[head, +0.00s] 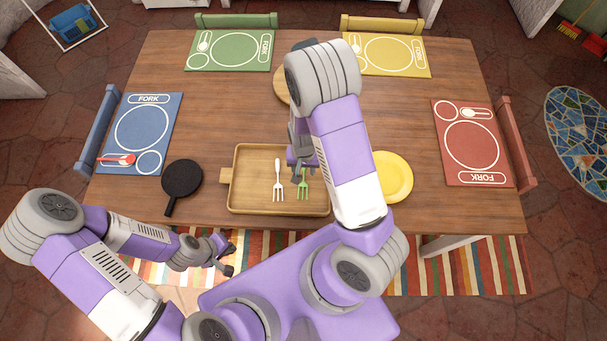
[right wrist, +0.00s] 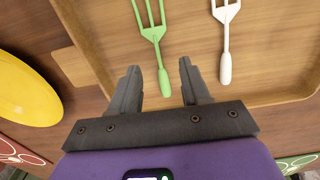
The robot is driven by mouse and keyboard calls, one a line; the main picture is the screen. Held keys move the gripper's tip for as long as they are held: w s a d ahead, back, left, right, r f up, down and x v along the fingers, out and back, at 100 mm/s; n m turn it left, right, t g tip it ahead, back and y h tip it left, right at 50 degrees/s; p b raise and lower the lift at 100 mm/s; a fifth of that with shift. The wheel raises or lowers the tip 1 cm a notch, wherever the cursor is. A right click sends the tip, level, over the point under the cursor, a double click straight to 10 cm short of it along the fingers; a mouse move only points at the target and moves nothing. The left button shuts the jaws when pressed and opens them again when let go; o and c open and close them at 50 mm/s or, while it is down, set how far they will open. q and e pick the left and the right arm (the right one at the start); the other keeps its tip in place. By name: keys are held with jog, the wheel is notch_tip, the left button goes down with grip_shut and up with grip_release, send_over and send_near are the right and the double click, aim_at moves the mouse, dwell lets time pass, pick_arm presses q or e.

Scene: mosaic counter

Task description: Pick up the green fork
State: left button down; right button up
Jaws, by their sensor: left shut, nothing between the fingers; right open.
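The green fork (head: 303,186) lies in the wooden tray (head: 246,180), to the right of a white fork (head: 278,182). In the right wrist view the green fork (right wrist: 153,33) has its handle end between the two open fingers of my right gripper (right wrist: 160,70), with clear gaps on both sides. In the head view my right gripper (head: 301,166) is over the tray and hides the handle end of the green fork. My left gripper (head: 228,258) is shut and empty, in front of the table's near edge.
The white fork (right wrist: 226,40) is close beside the green one. A black pan (head: 182,178) is left of the tray, and a yellow plate (head: 394,177) is right of it. Blue (head: 115,125), green, yellow and red (head: 450,130) mats lie near the table's edges.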

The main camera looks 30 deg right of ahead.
aim_at(304, 179)
notch_tip(304, 179, down, 3)
jog(key=shift+r, duration=0.1)
grip_shut()
dwell(0.3)
